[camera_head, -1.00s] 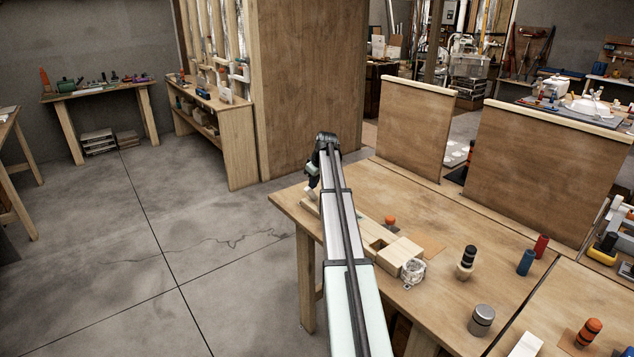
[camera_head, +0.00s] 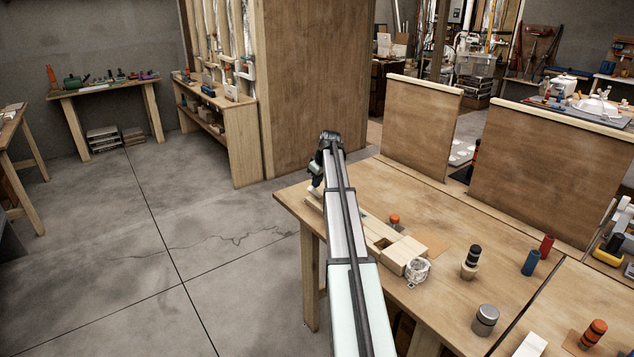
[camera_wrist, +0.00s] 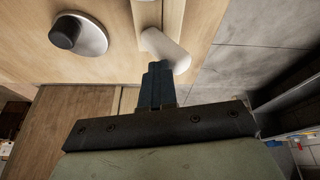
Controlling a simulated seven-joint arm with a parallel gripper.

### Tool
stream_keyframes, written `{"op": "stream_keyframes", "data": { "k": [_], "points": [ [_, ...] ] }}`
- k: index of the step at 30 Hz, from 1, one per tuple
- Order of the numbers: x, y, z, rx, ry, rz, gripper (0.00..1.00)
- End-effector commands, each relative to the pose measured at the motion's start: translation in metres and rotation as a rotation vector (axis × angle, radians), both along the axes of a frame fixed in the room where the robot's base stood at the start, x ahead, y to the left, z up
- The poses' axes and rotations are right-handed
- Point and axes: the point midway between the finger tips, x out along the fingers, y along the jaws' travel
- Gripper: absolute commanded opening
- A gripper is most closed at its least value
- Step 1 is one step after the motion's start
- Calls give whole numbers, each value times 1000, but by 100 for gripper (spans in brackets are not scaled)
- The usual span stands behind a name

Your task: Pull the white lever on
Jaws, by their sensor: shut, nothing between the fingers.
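A white, rounded lever (camera_wrist: 165,48) shows at the top middle of the wrist view, beside a pale wooden strip. My gripper (camera_wrist: 160,70) is shut and empty. Its dark fingertips are right at the lower end of the lever and overlap it in the picture; I cannot tell whether they touch. In the head view my gripper (camera_head: 316,180) is small and dark at the far end of my arm, over the left edge of the workbench. The lever is too small there to make out clearly.
In the wrist view a black knob on a round plate (camera_wrist: 95,38) sits left of the lever.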

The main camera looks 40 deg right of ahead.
Motion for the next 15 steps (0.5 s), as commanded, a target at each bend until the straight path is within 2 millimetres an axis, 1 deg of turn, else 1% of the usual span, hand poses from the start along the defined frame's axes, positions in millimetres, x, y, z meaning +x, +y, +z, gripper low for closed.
{"op": "stream_keyframes", "data": {
  "k": [9,15],
  "points": [
    [0,-11,-6,1,2,0,0],
    [0,-15,-5,-1,1,1,0]
  ]
}}
